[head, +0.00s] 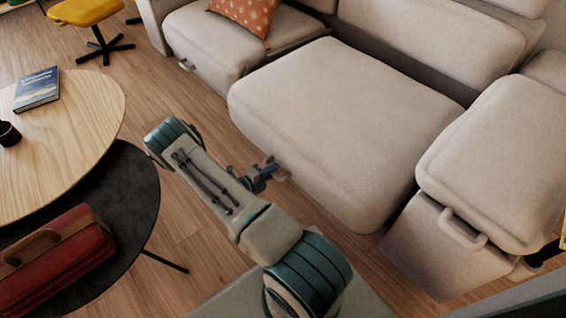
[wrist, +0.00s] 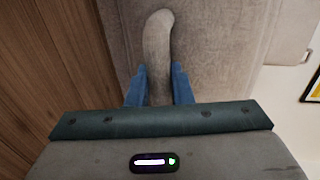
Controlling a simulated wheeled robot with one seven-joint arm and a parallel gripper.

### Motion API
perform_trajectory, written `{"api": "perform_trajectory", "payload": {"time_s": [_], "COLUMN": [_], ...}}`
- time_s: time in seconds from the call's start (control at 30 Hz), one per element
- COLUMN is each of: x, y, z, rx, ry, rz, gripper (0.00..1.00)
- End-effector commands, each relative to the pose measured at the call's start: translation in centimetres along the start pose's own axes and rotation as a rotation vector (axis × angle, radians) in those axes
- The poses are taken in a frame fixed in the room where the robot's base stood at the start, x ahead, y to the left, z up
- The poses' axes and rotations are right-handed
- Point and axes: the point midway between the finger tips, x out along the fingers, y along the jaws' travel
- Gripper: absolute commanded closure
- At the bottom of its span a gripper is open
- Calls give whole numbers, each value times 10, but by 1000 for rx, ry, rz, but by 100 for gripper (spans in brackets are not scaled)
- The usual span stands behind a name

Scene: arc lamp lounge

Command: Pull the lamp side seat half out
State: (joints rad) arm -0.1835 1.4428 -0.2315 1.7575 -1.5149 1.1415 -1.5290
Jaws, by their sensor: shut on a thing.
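A beige sofa seat (head: 340,120) in the middle of the sofa stands out forward of the seat on its left. My gripper (head: 268,176) is low at the front face of this middle seat. In the wrist view my gripper's blue fingers (wrist: 158,88) are shut around a beige pull handle (wrist: 157,45) on the seat's front. The handle is mostly hidden by the gripper in the head view. I cannot make out the lamp clearly.
A left seat (head: 205,45) and a right section (head: 495,160) with its own handle (head: 463,229) flank it. A round wood table (head: 75,110) and a dark table (head: 135,195) with a red bag (head: 60,265) stand left. Wood floor (head: 190,90) lies between.

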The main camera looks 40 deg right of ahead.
Motion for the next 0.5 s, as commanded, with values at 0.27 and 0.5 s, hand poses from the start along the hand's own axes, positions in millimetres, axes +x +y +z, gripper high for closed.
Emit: {"api": "perform_trajectory", "payload": {"time_s": [0.27, 0.5], "x": [-15, -14], "y": [3, 3], "z": [0, 0], "rx": [0, 0], "ry": [0, 1], "rz": [1, 1], "gripper": [100, 64]}}
